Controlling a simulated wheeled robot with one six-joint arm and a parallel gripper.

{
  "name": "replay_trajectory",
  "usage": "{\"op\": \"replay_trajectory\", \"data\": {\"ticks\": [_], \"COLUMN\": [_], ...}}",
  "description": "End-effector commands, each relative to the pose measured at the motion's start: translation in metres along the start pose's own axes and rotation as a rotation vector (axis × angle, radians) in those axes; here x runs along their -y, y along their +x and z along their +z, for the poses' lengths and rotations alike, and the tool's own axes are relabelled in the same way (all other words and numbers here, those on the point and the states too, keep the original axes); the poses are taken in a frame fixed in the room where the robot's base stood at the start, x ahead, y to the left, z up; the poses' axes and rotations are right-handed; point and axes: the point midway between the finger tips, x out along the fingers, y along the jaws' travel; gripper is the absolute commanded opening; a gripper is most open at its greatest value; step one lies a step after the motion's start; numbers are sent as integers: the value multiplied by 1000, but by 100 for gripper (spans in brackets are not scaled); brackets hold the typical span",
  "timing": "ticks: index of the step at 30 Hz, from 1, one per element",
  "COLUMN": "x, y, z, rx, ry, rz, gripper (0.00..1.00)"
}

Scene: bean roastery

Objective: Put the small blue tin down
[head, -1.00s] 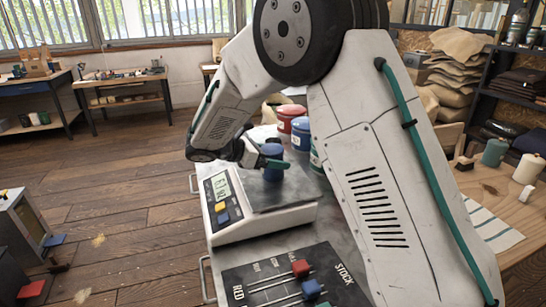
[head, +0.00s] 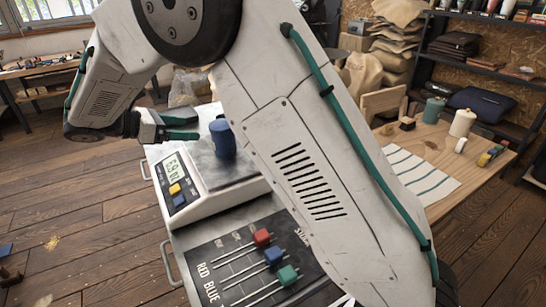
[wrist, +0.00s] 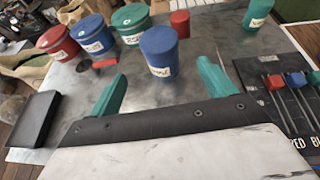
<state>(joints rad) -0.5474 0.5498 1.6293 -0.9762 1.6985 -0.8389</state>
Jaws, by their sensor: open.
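The small blue tin (head: 223,141) stands upright on the metal pan of the white scale (head: 190,205) in the head view. It also shows in the wrist view (wrist: 160,52), with a pale label on its side, beyond my fingertips. My gripper (head: 192,128) is open, its teal fingers to the left of the tin and apart from it in the head view. In the wrist view my gripper (wrist: 162,72) has its fingers spread wide with nothing held between them. The scale's display is lit.
A board with red, blue and green sliders (head: 262,237) lies in front of the scale. In the wrist view a red tin (wrist: 57,42), a larger blue tin (wrist: 93,35) and a green tin (wrist: 130,20) stand behind. A wooden table (head: 400,140) is at right.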

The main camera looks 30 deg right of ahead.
Motion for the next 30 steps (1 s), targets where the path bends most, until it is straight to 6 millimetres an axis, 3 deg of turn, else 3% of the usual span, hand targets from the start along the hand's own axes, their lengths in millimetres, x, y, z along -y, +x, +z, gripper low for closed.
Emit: {"op": "replay_trajectory", "data": {"ticks": [4,7,12,16,23,27,30], "x": [15,44,115,174,274,326,353], "y": [13,31,65,84,101,103,102], "z": [20,47,89,106,109,96,83], "rx": [-54,-143,-334,-471,-691,-812,-883], "ry": [60,161,401,600,968,1193,1328], "rz": [-32,-85,-215,-325,-534,-668,-752], "gripper": [83,83,83,83,83,83,83]}}
